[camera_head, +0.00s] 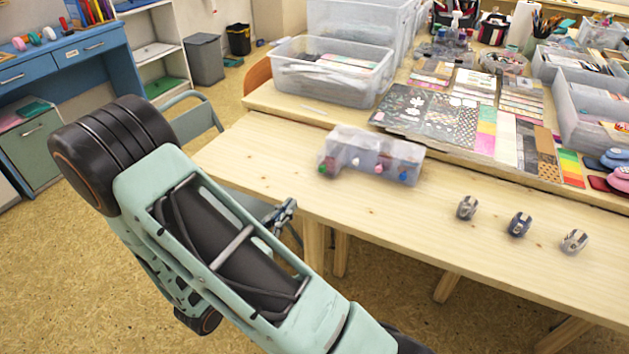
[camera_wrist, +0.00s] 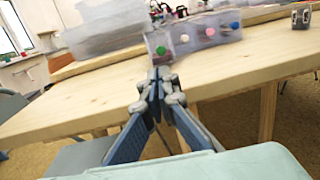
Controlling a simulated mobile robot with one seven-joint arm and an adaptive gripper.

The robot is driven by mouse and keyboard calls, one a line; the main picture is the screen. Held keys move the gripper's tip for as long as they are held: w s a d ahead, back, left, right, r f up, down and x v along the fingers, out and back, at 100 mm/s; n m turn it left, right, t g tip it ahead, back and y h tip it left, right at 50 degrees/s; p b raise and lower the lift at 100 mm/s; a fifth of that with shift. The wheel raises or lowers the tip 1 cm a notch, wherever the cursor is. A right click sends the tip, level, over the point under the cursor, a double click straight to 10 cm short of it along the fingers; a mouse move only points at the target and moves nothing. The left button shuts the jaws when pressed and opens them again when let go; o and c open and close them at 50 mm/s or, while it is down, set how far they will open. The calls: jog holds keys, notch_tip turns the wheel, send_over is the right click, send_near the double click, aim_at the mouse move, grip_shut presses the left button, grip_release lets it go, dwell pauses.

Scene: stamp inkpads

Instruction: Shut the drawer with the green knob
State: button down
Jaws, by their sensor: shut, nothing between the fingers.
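A small translucent drawer box (camera_head: 385,150) stands on the wooden table near its front edge, with a row of coloured knobs on its front. The green knob (camera_head: 322,169) is at the left end, on a drawer (camera_head: 336,160) that sticks out from the box front. In the wrist view the green knob (camera_wrist: 184,38) shows above and right of my fingertips. My gripper (camera_head: 286,208) is shut and empty, in front of the table edge and left of and below the box, apart from it. Its closed fingers also show in the wrist view (camera_wrist: 156,82).
Several small metallic pieces (camera_head: 519,224) stand on the table right of the box. A clear bin (camera_head: 332,72) and paper sheets (camera_head: 440,118) lie behind it. The bare table top (camera_head: 270,150) around the box front is clear. A grey-green chair (camera_head: 195,115) stands beside my arm.

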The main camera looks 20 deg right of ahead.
aim_at(320, 170)
jog(key=b+x, duration=0.1)
jog(key=x, duration=1)
jog(key=shift+w+d+r+b, duration=0.1)
jog(key=shift+d+b, duration=0.2)
jog(key=shift+b, duration=0.1)
jog(key=x, duration=0.3)
jog(key=shift+w+d, duration=0.2)
jog(key=shift+w, duration=0.05)
jog(key=shift+a, duration=0.1)
